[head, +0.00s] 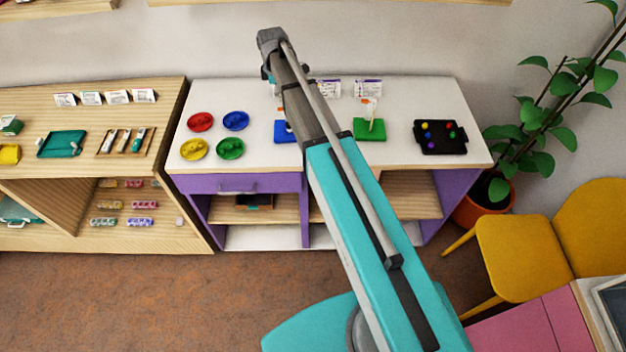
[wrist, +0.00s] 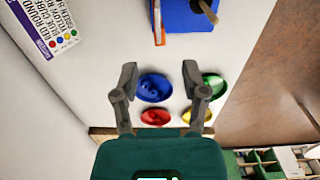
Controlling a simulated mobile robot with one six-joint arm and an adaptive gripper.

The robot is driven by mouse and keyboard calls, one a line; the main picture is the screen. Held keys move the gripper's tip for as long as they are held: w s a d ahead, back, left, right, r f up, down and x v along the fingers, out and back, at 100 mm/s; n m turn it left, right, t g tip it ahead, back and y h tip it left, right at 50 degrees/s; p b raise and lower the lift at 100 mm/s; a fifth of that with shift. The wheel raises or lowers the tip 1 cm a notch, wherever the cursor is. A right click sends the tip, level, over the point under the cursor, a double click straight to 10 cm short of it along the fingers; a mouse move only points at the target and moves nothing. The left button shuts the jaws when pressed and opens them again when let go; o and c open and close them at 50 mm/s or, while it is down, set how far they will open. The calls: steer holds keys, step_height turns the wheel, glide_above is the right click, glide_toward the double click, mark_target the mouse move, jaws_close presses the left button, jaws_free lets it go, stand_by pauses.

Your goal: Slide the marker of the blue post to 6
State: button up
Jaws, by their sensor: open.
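The blue post's board (head: 284,132) stands on the white tabletop, left of the green board, and my arm hides much of it in the head view. In the wrist view the blue board (wrist: 188,18) is at the top edge, with part of its brown post (wrist: 208,11) and an orange piece (wrist: 159,24) at its side. The marker's number cannot be read. My gripper (wrist: 159,76) is open and empty, its fingers apart from the board. The fingers point toward the board's side of the picture. The gripper is hidden in the head view.
Red (head: 200,122), blue (head: 235,121), yellow (head: 194,149) and green (head: 230,149) dishes lie left of the blue board. A green board (head: 368,130) with a post and a black tray (head: 440,137) are to the right. Cards (head: 367,88) stand at the back.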

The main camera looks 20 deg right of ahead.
mark_target(279, 108)
steer(key=shift+r+p, duration=5.55)
steer(key=shift+r, duration=0.3)
steer(key=s+d+f+m+b, duration=0.2)
steer(key=s+f+m+b, duration=0.5)
steer(key=s+f+b, duration=0.6)
steer(key=s+d+f+m+b, duration=0.2)
steer(key=s+f+m+b, duration=0.6)
steer(key=s+f+b, duration=0.6)
steer(key=shift+s, duration=0.25)
steer(key=shift+f, duration=0.1)
step_height(279, 108, up, 6)
steer(key=p, duration=0.5)
steer(key=shift+f, duration=0.1)
